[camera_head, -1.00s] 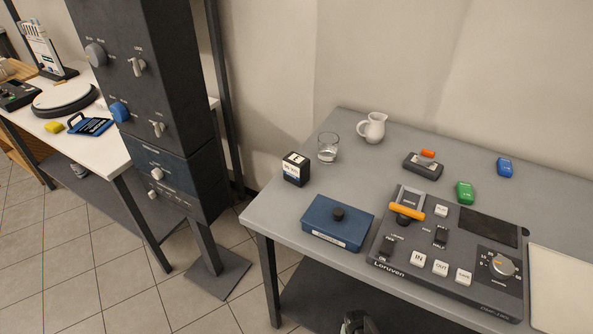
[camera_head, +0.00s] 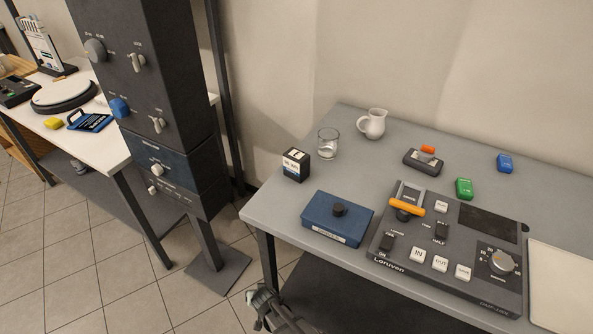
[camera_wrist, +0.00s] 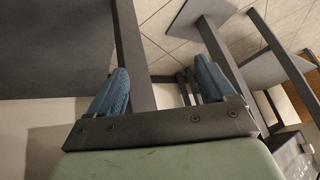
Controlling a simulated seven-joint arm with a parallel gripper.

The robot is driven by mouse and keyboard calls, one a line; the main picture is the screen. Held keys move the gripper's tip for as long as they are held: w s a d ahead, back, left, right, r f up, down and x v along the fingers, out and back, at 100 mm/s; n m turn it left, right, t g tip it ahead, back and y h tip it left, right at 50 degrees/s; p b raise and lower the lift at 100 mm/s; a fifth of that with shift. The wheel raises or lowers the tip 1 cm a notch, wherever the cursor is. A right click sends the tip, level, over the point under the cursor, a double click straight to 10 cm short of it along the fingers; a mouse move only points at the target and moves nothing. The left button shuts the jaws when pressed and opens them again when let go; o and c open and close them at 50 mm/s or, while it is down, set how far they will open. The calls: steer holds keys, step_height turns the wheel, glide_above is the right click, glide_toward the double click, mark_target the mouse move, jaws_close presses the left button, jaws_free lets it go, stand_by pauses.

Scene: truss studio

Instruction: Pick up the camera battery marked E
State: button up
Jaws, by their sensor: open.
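A small black block with a white printed label (camera_head: 296,165) stands upright near the left back edge of the grey table, left of a drinking glass. It looks like a camera battery, but its mark is too small to read surely. Small blue (camera_head: 505,163) and green (camera_head: 464,188) blocks lie farther right; their marks are also unreadable. My gripper (camera_head: 262,298) is low in the head view, below the tabletop at the table's front left leg. In the wrist view my gripper (camera_wrist: 161,82) shows two blue ribbed fingers spread apart, with nothing between them.
The grey table (camera_head: 275,207) holds a glass (camera_head: 328,144), a white jug (camera_head: 373,124), a blue box with a black knob (camera_head: 338,218), a control panel (camera_head: 385,262) and a dark device with an orange part (camera_head: 423,162). A dark equipment column (camera_head: 170,100) stands left.

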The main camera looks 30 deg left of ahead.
steer(key=s+a+r+n, duration=0.3)
steer(key=a+r+n, duration=0.25)
steer(key=r, duration=0.45)
steer(key=s+a+r+n, duration=0.3)
steer(key=a+r+n, duration=0.3)
steer(key=r, duration=0.4)
steer(key=s+a+r+n, duration=0.3)
steer(key=a+r+n, duration=0.3)
steer(key=r, duration=0.4)
steer(key=s+r+n, duration=0.4)
steer(key=s+r, duration=0.1)
steer(key=r, duration=0.6)
steer(key=s+r+n, duration=0.5)
steer(key=r, duration=0.5)
steer(key=s+r+n, duration=0.4)
steer(key=s+r, duration=0.1)
steer(key=r, duration=0.6)
steer(key=m+g, duration=0.4)
steer(key=m, duration=1.7)
glide_toward(297, 154)
steer(key=shift+t, duration=0.3)
steer(key=x, duration=0.7)
steer(key=shift+s+a, duration=0.25)
steer(key=shift+s, duration=0.15)
steer(key=shift+d+x, duration=0.15)
steer(key=shift+x, duration=1.15)
steer(key=shift+d+x, duration=0.15)
steer(key=shift+x, duration=1.15)
steer(key=shift+f, duration=0.1)
